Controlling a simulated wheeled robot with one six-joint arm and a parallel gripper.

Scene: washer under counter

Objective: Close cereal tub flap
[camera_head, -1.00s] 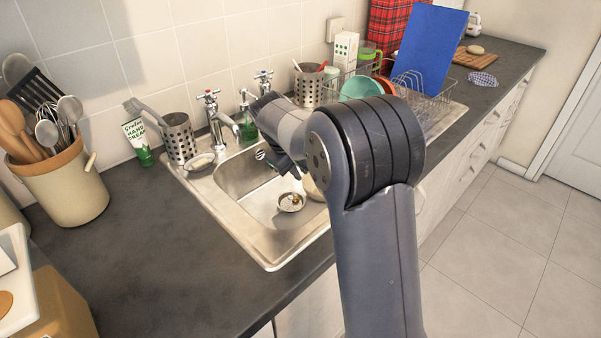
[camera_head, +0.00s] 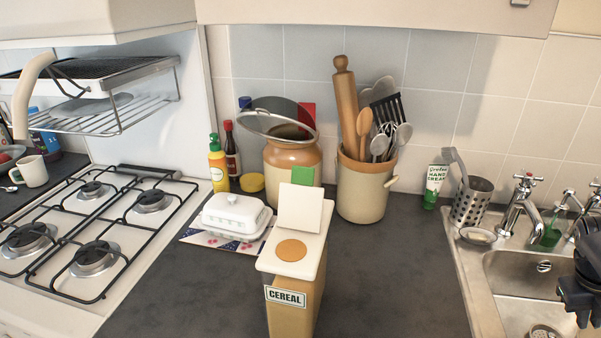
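The cereal tub (camera_head: 290,312) is tan with a white lid and a "CEREAL" label, and it stands on the dark counter in the lower middle. Its white flap (camera_head: 299,208) is open, tilted up at the back of the lid. A round orange-brown patch (camera_head: 291,250) shows in the lid in front of the flap. My gripper (camera_head: 578,312) is partly in view at the right edge, over the sink, far to the right of the tub. Its fingers are dark and cut off by the frame, so its opening is unclear. No contact with the tub shows.
A white butter dish (camera_head: 234,215) is left of the tub, beside the gas hob (camera_head: 90,235). Behind stand a brown-topped crock (camera_head: 290,160), a utensil pot (camera_head: 362,190) and sauce bottles (camera_head: 218,165). Counter between tub and sink (camera_head: 482,290) is clear.

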